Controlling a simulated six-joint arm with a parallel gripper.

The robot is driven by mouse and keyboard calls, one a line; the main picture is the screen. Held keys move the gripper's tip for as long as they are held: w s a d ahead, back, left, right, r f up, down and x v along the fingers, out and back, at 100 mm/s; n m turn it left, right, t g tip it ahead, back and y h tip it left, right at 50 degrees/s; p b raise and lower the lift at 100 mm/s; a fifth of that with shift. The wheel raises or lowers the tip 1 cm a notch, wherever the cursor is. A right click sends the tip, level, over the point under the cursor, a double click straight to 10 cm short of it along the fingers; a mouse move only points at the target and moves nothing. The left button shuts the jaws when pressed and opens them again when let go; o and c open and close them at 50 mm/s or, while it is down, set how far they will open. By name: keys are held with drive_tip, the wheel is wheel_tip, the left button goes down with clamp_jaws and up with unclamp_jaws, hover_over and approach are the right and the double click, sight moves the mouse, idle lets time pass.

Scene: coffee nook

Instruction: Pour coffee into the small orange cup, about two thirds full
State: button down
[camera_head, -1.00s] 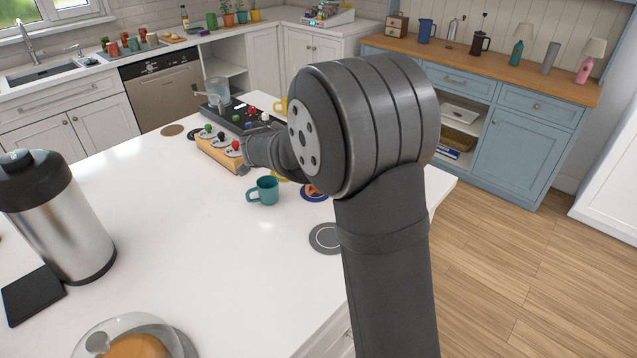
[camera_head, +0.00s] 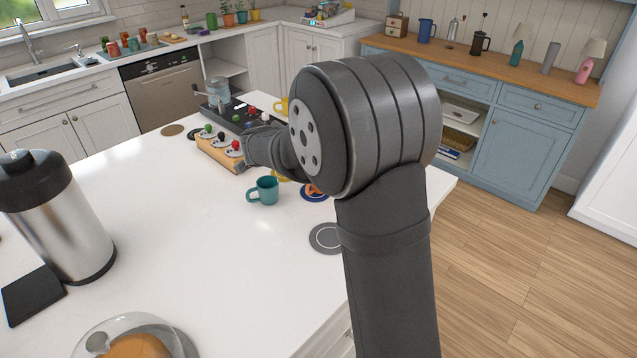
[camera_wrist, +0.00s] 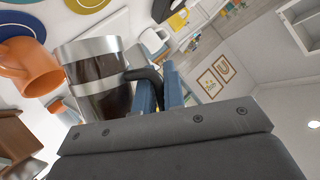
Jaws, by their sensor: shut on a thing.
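In the wrist view, my gripper (camera_wrist: 160,88) is shut on the black handle of a coffee pot (camera_wrist: 98,76). The pot is glass with metal bands and holds dark coffee. The orange cup (camera_wrist: 28,68) is beside the pot at the left of that view. I see no stream of coffee between them. The wrist picture is strongly tilted, so the pot's tilt and height are hard to judge. In the head view, my arm hides the gripper and pot; a bit of orange shows on a blue coaster (camera_head: 321,196) beside the arm.
A teal mug (camera_head: 264,190) stands on the white counter near my arm. A wooden block with coloured knobs (camera_head: 219,154) lies behind it. A grey coaster (camera_head: 326,238) is bare. A steel flask (camera_head: 62,225) and a glass dome (camera_head: 128,335) stand at the left and front.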

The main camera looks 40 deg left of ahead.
drive_tip(key=shift+w+d+r, duration=0.15)
drive_tip(key=shift+s+a, duration=0.3)
drive_tip(key=shift+a, duration=0.1)
idle(0.4)
drive_tip(key=shift+w+d+r+m+y, duration=0.2)
drive_tip(key=shift+d+m+y, duration=0.1)
drive_tip(key=shift+d+m, duration=0.1)
idle(0.3)
drive_tip(key=shift+s+a, duration=0.1)
drive_tip(key=shift+a, duration=0.1)
drive_tip(key=shift+s+a, duration=0.15)
drive_tip(key=shift+a, duration=0.05)
idle(0.4)
